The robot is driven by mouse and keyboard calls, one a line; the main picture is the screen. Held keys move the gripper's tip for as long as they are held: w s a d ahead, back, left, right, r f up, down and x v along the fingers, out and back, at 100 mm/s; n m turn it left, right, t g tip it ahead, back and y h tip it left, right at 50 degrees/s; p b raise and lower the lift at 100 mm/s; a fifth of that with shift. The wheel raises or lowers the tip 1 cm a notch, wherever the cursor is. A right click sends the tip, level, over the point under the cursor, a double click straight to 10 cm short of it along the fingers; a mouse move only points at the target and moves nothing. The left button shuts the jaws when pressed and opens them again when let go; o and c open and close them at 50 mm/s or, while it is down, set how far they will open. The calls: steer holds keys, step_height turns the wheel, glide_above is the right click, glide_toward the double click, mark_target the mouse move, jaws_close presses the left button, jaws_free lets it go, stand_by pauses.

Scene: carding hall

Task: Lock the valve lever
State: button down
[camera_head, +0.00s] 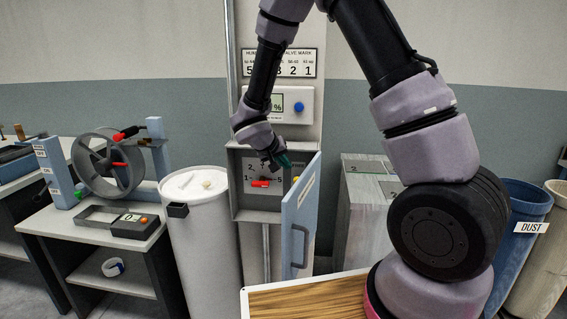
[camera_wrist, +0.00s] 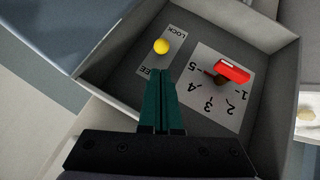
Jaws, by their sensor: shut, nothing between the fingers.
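The open valve box (camera_head: 233,185) hangs on the wall column, its blue door (camera_head: 299,205) swung out to the right. Inside, the red-handled valve lever (camera_head: 260,183) sits on a numbered dial plate; it also shows in the wrist view (camera_wrist: 233,71). Beside the dial, a yellow knob (camera_wrist: 161,46) stands on a strip marked LOCK at one end, with the other word partly covered by my fingers. My gripper (camera_head: 283,161) is at the box opening. Its green fingers (camera_wrist: 161,74) are shut and empty, pointing towards the yellow knob.
A meter with a blue button (camera_head: 298,107) is above the box. A white drum (camera_head: 200,230) stands left of it, beside a bench with a handwheel (camera_head: 105,165). A grey cabinet (camera_head: 372,200) and blue dust bin (camera_head: 520,235) stand right. A wooden tabletop (camera_head: 305,300) is in front.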

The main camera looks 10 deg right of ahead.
steer(key=x, duration=0.6)
steer(key=shift+a, duration=0.1)
steer(key=shift+s+f+t, duration=0.2)
steer(key=shift+s+t, duration=0.05)
steer(key=shift+t, duration=0.05)
